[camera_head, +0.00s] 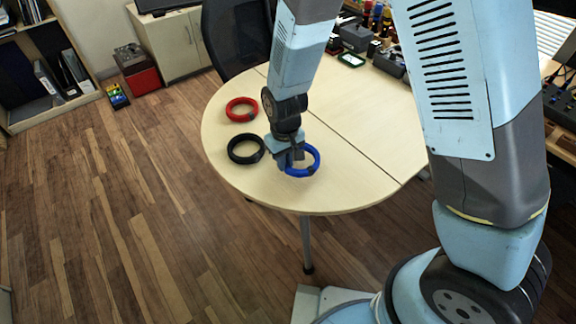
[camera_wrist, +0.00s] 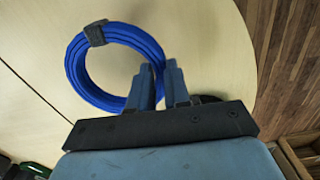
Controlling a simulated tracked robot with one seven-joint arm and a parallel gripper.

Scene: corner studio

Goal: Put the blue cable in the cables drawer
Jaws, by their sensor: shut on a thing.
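The blue cable (camera_head: 316,165) is a coiled ring near the front edge of the round table (camera_head: 330,198). In the wrist view the blue cable (camera_wrist: 75,66) shows a dark tie at its top. My gripper (camera_head: 291,163) is at the left side of the coil in the head view. In the wrist view my gripper (camera_wrist: 159,86) has its fingers close together on the coil's rim, shut on it. The coil looks to be at or just above the table top; I cannot tell which. The cables drawer cannot be made out in either view.
A black coil (camera_head: 232,155) and a red coil (camera_head: 233,112) lie left of my gripper on the table. A dark chair (camera_head: 235,40) stands behind it. A pale cabinet (camera_head: 172,42) and a red box (camera_head: 143,80) stand at the back. Wood floor at left is clear.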

